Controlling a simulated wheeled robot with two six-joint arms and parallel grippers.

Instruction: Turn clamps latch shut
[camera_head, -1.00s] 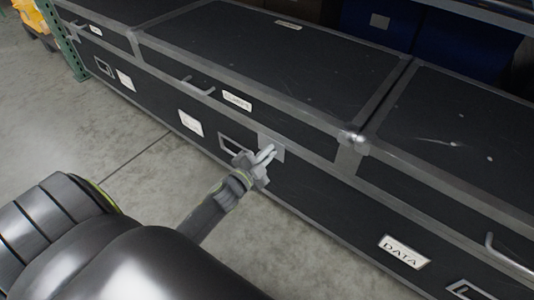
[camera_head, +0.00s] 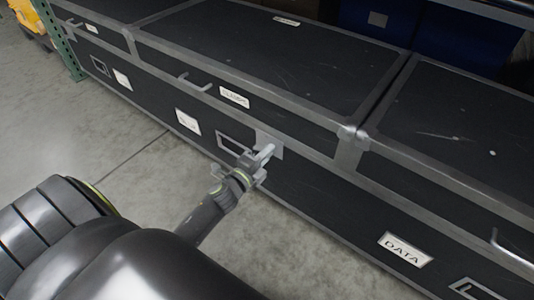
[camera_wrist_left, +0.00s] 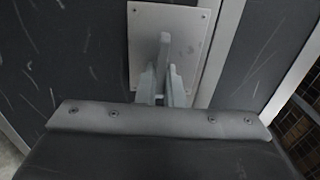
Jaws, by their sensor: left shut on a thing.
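The black case labelled CLAMPS (camera_head: 234,97) has grey metal edging and stands in the middle of the head view. Its latch (camera_head: 267,151) is a light metal handle on a grey plate on the front face. The plate (camera_wrist_left: 190,30) and the upright latch handle (camera_wrist_left: 165,45) also show in the left wrist view. My left gripper (camera_head: 256,165) is at the latch, shut on its handle, and its fingers (camera_wrist_left: 164,85) partly hide the handle's lower end. My right gripper is not in view.
A neighbouring black case labelled DATA (camera_head: 405,249) stands on the right, and another joins on the left. A green rack post (camera_head: 62,40) rises at far left. Blue bins (camera_head: 455,40) stand behind. The concrete floor (camera_head: 95,125) in front is clear.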

